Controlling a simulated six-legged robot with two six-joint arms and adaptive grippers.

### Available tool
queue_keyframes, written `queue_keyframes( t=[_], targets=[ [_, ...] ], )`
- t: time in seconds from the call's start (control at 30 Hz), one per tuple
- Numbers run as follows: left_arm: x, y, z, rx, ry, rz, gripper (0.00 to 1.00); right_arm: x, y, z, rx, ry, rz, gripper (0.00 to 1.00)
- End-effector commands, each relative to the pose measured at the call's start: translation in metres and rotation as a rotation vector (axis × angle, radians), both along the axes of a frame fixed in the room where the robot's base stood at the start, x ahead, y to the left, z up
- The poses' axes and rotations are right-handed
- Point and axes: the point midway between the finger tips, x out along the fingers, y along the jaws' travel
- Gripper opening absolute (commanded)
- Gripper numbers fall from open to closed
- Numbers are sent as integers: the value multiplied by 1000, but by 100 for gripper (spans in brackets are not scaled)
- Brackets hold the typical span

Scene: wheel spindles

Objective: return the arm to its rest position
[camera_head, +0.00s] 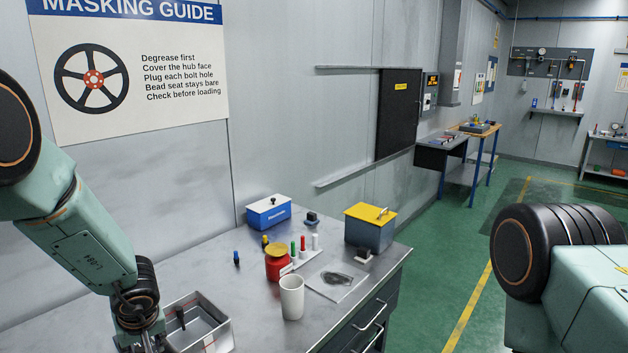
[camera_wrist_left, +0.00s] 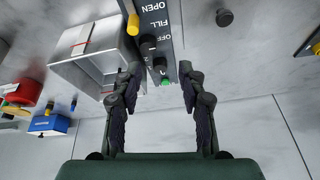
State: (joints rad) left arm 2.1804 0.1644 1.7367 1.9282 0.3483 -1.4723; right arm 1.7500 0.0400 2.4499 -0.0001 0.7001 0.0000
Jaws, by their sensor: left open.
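My left arm (camera_head: 75,230) comes in from the left and reaches down to the bench at the bottom left. Its gripper is mostly cut off by the lower edge of the head view, beside a metal tray (camera_head: 222,328). In the left wrist view my left gripper (camera_wrist_left: 158,75) is open, its two dark fingers apart with nothing held between them. A dark control panel (camera_wrist_left: 158,35) marked OPEN, FILL and OFF shows beyond the fingertips, with a green button and a yellow knob. My right arm (camera_head: 575,290) shows at the right edge; its gripper is out of view.
The bench (camera_head: 240,322) carries a white cup (camera_head: 291,298), a red pot (camera_head: 278,264), a blue box (camera_head: 268,212), a grey box with yellow lid (camera_head: 370,230) and several small coloured markers. A wall stands behind it. Green floor (camera_head: 440,290) is open to the right.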

Motion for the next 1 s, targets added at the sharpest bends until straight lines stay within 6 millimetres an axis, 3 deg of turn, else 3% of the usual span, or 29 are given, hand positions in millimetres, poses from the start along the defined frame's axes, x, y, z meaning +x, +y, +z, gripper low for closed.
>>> queue_keyframes(
  t=[0.33, 0.57, 0.77, 1.0],
  targets=[
    [-61, 5, -46, 110, 127, -90, 41, 0, 0, 0, 0, 0, 0, 38],
    [-130, 4, -85, 186, 221, -221, 41, 0, 0, 0, 0, 0, 0, 38],
    [-192, -12, -113, 182, 267, -369, 41, 0, 0, 0, 0, 0, 0, 38],
    [-268, -50, -135, 58, 298, -529, 41, 0, 0, 0, 0, 0, 0, 38]
  ],
)
